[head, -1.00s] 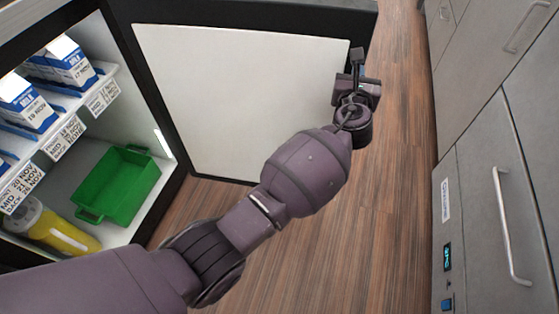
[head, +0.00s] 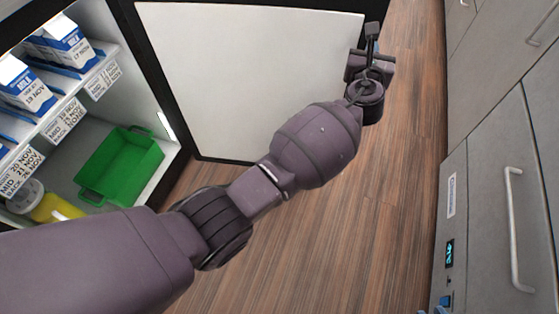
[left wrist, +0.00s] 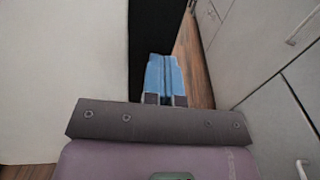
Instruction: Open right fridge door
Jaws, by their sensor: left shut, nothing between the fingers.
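The fridge door (head: 245,75) stands swung wide open, its white inner panel facing me and its dark edge at the right. The door panel also shows at the left of the left wrist view (left wrist: 65,70). My left gripper (head: 372,32) is at the door's outer right edge, partly hidden behind my own wrist. In the left wrist view its blue fingers (left wrist: 164,78) are together with nothing between them, in front of the door's dark edge. I cannot tell whether they touch it. The right gripper is not clearly in view.
The open fridge holds milk cartons (head: 60,45) on a shelf, a green bin (head: 120,165) and a yellow-bodied container (head: 55,208) below. Grey cabinets with handles (head: 514,230) line the right side. The wooden floor (head: 330,235) between is clear.

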